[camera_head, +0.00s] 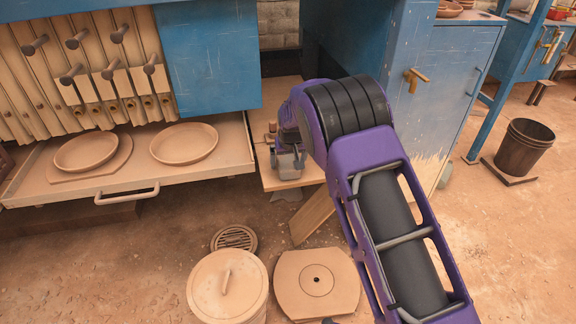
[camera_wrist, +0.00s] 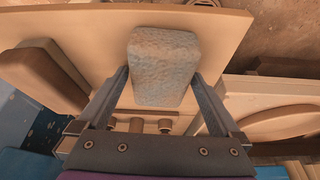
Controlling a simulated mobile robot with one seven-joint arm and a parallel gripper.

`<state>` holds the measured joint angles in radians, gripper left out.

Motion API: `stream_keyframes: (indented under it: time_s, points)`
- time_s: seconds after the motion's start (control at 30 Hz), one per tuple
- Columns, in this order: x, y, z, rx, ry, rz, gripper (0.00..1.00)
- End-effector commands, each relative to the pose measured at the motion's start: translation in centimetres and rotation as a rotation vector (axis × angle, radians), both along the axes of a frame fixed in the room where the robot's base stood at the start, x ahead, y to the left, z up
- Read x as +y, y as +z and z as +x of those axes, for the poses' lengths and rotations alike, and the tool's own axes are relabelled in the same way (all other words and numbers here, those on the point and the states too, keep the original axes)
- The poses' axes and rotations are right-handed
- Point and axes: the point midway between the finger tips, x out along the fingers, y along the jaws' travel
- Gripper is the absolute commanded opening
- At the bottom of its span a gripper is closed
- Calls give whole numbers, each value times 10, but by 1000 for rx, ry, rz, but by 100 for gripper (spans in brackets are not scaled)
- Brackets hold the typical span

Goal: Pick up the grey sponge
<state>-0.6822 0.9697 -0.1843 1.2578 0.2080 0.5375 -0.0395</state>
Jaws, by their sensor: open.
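The grey sponge (camera_wrist: 163,67) is a rounded, speckled block, seen from above in the wrist view against a pale wooden board (camera_wrist: 95,30). My gripper (camera_wrist: 161,80) is open, with one finger at each side of the sponge's lower part. I cannot tell whether either finger touches it. In the head view my gripper (camera_head: 288,165) is low over a small wooden shelf (camera_head: 285,184) between the press and the blue cabinet. I cannot make out the sponge there; my gripper and arm cover that spot.
A brown block (camera_wrist: 42,72) lies left of the sponge in the wrist view. In the head view, a drawer (camera_head: 225,165) with two round dishes stands left, a blue cabinet (camera_head: 440,110) right. A round lidded container (camera_head: 228,288) and a plate (camera_head: 317,282) are in front.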

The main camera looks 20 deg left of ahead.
Motion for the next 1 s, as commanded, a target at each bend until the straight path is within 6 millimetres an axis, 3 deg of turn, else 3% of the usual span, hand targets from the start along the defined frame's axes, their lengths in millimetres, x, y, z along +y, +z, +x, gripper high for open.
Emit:
stream_keyframes:
  time_s: [0.53,0.9,1.0]
  points:
    - [0,-5,0,0,0,0,98]
    - [0,-5,0,1,0,0,32]
    - [0,-5,0,1,0,0,27]
